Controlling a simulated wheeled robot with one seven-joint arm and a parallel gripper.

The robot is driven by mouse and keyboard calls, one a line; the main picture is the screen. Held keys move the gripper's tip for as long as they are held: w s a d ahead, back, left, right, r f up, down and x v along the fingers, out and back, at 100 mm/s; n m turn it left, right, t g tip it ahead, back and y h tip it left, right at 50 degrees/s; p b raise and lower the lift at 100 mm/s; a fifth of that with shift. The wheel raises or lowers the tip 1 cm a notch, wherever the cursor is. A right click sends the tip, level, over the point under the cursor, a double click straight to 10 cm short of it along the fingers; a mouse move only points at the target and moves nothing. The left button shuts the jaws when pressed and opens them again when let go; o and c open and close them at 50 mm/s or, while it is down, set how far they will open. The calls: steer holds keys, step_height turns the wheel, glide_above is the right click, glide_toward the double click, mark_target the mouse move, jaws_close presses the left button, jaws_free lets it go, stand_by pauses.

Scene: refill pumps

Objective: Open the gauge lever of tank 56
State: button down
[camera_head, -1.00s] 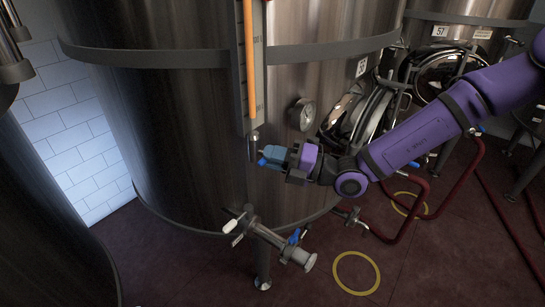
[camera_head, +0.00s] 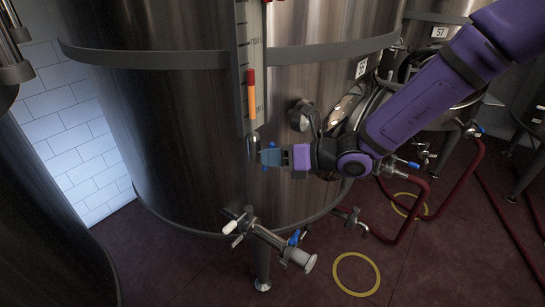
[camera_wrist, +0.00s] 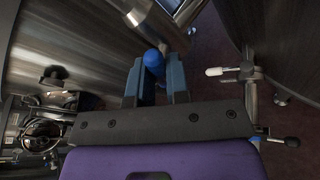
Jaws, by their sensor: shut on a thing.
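The steel tank (camera_head: 190,150) fills the middle of the head view, with a small number plate (camera_head: 361,68) too small to read surely. Its upright gauge (camera_head: 252,100) has a short orange column with a red part on top. A metal gauge fitting (camera_head: 252,143) sits at its foot. My gripper (camera_head: 268,157) is at this fitting, level and pointing left. In the wrist view, the blue end of the gauge lever (camera_wrist: 153,60) lies between the blue fingers of my gripper (camera_wrist: 157,82), which is shut on it. The lever's stem is mostly hidden.
Below my gripper, a valve with a white handle (camera_head: 230,227) and a blue-handled outlet (camera_head: 296,237) stick out from the tank. Red hoses (camera_head: 418,205) lie at the right.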

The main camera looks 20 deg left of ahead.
steer(key=n+t+h, duration=0.1)
steer(key=n+t, duration=0.1)
steer(key=n, duration=0.2)
steer(key=shift+s+h, duration=0.1)
steer(key=shift+h, duration=0.3)
steer(key=shift+t, duration=0.3)
steer(key=c, duration=1.1)
jaws_free()
steer(key=v, duration=1)
steer(key=shift+d+r, duration=0.25)
steer(key=shift+d, duration=0.1)
